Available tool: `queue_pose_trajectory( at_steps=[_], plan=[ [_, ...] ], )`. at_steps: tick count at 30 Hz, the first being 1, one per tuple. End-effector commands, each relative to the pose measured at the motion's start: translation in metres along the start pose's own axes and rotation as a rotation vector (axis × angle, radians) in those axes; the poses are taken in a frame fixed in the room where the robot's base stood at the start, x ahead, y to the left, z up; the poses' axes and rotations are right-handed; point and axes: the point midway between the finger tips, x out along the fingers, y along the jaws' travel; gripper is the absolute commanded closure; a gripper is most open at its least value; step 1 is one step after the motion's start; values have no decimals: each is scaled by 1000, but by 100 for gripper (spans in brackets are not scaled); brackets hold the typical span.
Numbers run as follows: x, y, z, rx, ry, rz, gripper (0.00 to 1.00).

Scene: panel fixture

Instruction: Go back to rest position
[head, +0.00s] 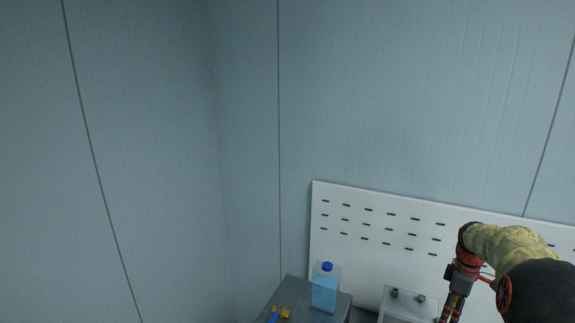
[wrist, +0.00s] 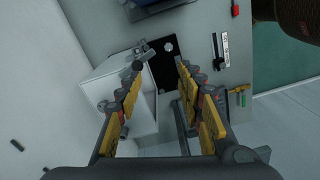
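My gripper (wrist: 161,68) is open in the wrist view, with its two yellow-padded fingers apart and nothing seen between them. In the head view my arm comes in from the right edge, and its lower end is cut off by the bottom of the picture. A white box (wrist: 112,84) lies beyond the fingers in the wrist view, partly hidden by the left finger. A black plate (wrist: 166,66) with a round light spot shows between the fingertips, apart from them as far as I can tell.
A white slotted panel (head: 350,212) stands against the wall. A bottle with a blue cap (head: 325,290) stands on a dark grey table (head: 293,291), near a yellow-and-blue item (head: 280,313). A pale box (head: 403,309) with knobs sits below the panel. The space left of the table looks clear.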

Motion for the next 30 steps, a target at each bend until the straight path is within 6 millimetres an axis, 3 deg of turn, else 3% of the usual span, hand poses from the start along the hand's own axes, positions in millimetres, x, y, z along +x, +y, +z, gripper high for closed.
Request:
queue_pose_trajectory(
  at_steps=[5, 9, 15, 22, 30],
  plan=[
    [0, -49, 3, 338, -2, -4, 62],
    [-8, -109, -6, 613, 16, 25, 62],
    [-16, -192, -16, 871, 72, 73, 62],
    [-9, -283, -18, 1021, 166, 119, 62],
    [17, -373, -12, 982, 299, 170, 62]
  ],
)
